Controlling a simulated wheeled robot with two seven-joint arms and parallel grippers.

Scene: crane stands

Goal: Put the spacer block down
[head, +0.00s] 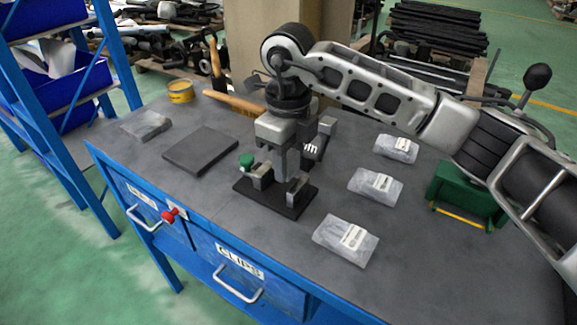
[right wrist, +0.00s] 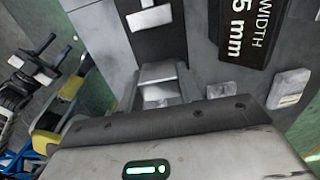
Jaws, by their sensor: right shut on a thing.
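My right gripper (head: 287,148) points down over the small black-based stand (head: 272,195) in the middle of the workbench. It is shut on a grey block, taken to be the spacer block (head: 287,164), which hangs between the stand's grey uprights. In the right wrist view the light grey block (right wrist: 160,85) shows between the fingers, with the dark base beyond it. Whether the block touches the base cannot be told. A black plate lettered "WIDTH" and "5 mm" (right wrist: 250,30) stands beside the gripper; it is partly hidden in the head view (head: 313,149). My left gripper is not in view.
Labelled bags lie right of the stand (head: 346,240), (head: 375,186), (head: 395,148). A green box (head: 468,192) stands far right.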

